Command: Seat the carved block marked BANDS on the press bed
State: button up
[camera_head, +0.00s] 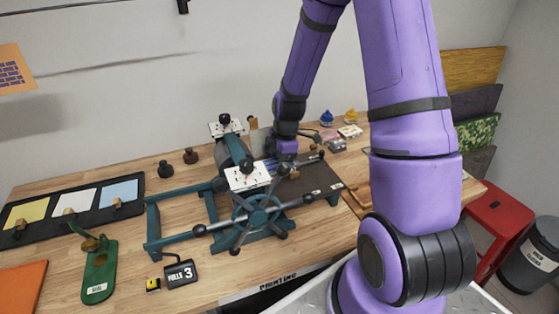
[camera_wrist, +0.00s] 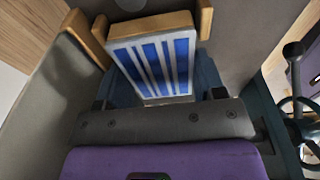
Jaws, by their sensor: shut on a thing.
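The carved block marked BANDS (camera_wrist: 155,62), with blue and white stripes and a wooden edge, is held in my gripper (camera_wrist: 160,90) in the wrist view. It appears over or on a grey surface between wooden pieces (camera_wrist: 98,28); I cannot tell if it touches that surface. In the head view, my gripper (camera_head: 277,160) is low over the press bed (camera_head: 318,178), right of the roller (camera_head: 238,148). A bit of blue shows beside it. The fingertips are mostly hidden there.
The press handwheel (camera_head: 258,212) with long spokes stands in front of the bed. Small blue and yellow items (camera_head: 327,118) sit behind at the right. A tray with coloured sheets (camera_head: 73,200) and a green tool (camera_head: 100,272) lie left. A red stool (camera_head: 495,225) stands right.

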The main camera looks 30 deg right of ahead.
jog(key=shift+f, duration=0.55)
dwell(0.4)
jog(key=o, duration=1)
jog(key=shift+r, duration=4.05)
